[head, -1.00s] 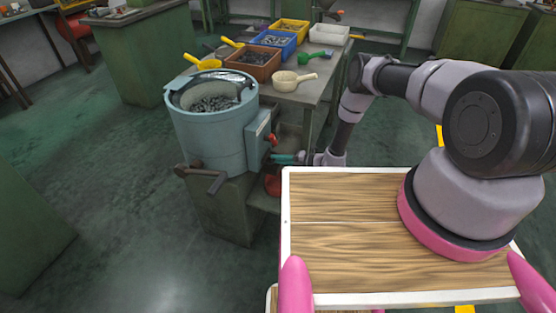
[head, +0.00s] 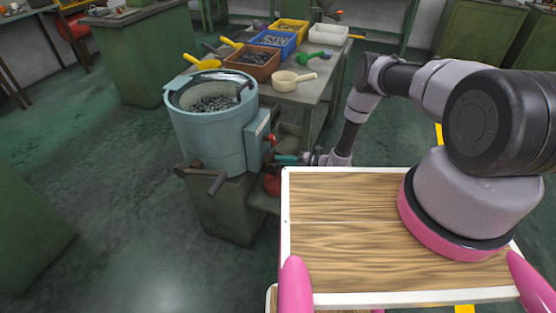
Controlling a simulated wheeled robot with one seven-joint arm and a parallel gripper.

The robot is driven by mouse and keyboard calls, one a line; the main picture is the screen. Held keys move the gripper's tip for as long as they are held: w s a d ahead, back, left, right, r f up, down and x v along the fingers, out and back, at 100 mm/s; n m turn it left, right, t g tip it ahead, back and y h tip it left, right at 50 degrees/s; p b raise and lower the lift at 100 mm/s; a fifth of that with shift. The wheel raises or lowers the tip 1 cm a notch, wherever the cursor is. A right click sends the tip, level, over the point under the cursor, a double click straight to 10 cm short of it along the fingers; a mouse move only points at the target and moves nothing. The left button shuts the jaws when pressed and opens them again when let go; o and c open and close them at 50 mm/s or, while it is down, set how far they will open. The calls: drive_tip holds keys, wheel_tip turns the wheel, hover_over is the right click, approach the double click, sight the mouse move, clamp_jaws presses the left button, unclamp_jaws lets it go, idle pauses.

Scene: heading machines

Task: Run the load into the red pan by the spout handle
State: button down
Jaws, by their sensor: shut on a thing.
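The round blue-grey tub machine (head: 208,140) stands left of centre, with grey metal pieces, the load (head: 213,104), inside its open top. A red knob (head: 271,140) shows on the control box at its right side. The red pan (head: 272,184) sits low at the machine's right, partly hidden by the board. My gripper (head: 284,159) is at the machine's right side, just above the red pan. It is shut on a small part there, apparently the spout handle; its fingertips are tiny and the spout itself is not clear.
A grey table (head: 318,92) behind holds brown (head: 252,66), blue (head: 274,42), yellow and white bins, scoops and a cream ladle (head: 285,81). A crank handle (head: 205,178) sticks out at the tub's front left. Open floor lies left.

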drive_tip(key=shift+s+d, duration=0.25)
drive_tip(key=shift+d, duration=0.45)
drive_tip(key=c, duration=1.2)
unclamp_jaws()
drive_tip(key=shift+o, duration=0.2)
drive_tip(key=v, duration=1.1)
